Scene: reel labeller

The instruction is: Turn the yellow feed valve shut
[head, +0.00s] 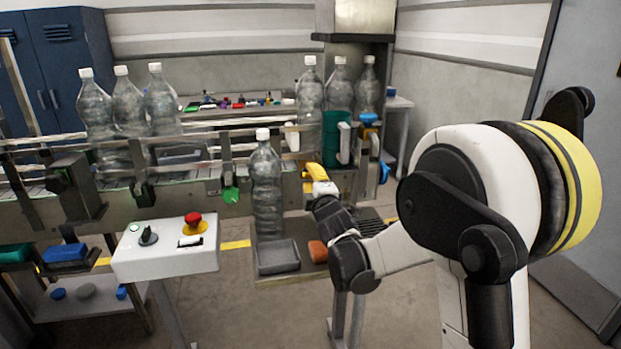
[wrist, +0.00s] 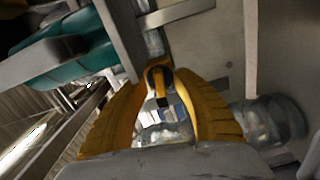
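In the head view, my gripper (head: 311,168) reaches the machine's front just right of a clear bottle, with its yellow fingers against the conveyor side. In the wrist view, the ridged yellow fingers (wrist: 161,84) lean in towards each other. A small dark part with a yellow edge (wrist: 160,72) sits between their tips. It may be the yellow feed valve, but yellow fingers and yellow part blend together. I cannot tell whether the fingers press on it or only stand around it. The handle's angle is hidden in the head view.
A clear bottle (head: 267,190) stands close left of my gripper. A grey tray (head: 278,257) and an orange block (head: 318,251) lie below. A control box (head: 165,248) with a red button stands at left. A green knob (head: 230,195) and blue knob (head: 369,118) are nearby.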

